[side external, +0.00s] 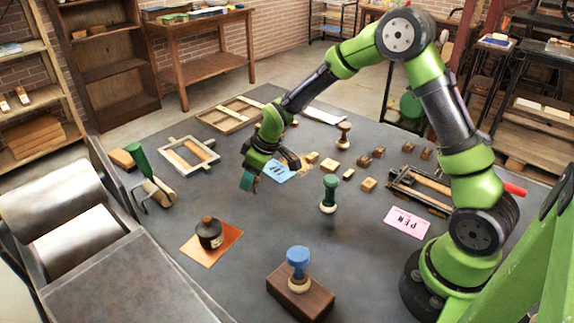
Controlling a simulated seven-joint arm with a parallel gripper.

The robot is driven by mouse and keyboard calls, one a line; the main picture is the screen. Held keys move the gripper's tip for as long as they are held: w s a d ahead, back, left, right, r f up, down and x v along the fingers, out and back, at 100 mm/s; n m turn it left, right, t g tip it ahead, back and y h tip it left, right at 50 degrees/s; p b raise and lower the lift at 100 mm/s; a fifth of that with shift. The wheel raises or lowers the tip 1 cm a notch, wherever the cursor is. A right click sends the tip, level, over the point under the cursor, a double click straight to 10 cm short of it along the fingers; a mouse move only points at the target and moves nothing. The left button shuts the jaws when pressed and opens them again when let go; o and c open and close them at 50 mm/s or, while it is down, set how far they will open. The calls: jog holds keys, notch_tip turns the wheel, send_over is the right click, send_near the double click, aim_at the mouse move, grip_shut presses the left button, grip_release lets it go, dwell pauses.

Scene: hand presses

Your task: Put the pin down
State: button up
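My gripper (270,170) is at the left-middle of the grey table, pointing down above a blue card (282,170). A teal block-like piece (249,181) shows at its left end, and a dark part shows at its right end. I cannot tell whether the teal piece is a fingertip or a held thing, nor whether the fingers are open. I cannot make out a pin for certain. A pink card (407,222) with dark lettering, apparently "PEN", lies at the right.
A green-handled stamp (329,194) stands mid-table, with several small wooden blocks (369,185) behind it. A blue-handled stamp (298,270) stands on a brown block at the front. A dark pot (209,233) sits on an orange sheet. Metal rollers (62,200) stand at the left.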

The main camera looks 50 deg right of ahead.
jog(key=shift+o, duration=0.5)
jog(key=shift+r, duration=0.3)
jog(key=s+r+m+t, duration=0.1)
jog(key=s+r+m, duration=0.1)
jog(key=s+r, duration=0.6)
jog(key=s+r+m, duration=0.2)
jog(key=s+r, duration=0.5)
jog(key=r, duration=0.4)
jog(key=s+r+m+t, duration=0.1)
jog(key=s+m, duration=0.3)
jog(key=s, duration=0.7)
jog(key=shift+s+r+m+t, duration=0.2)
jog(key=shift+s+m+t, duration=0.15)
jog(key=shift+t, duration=0.15)
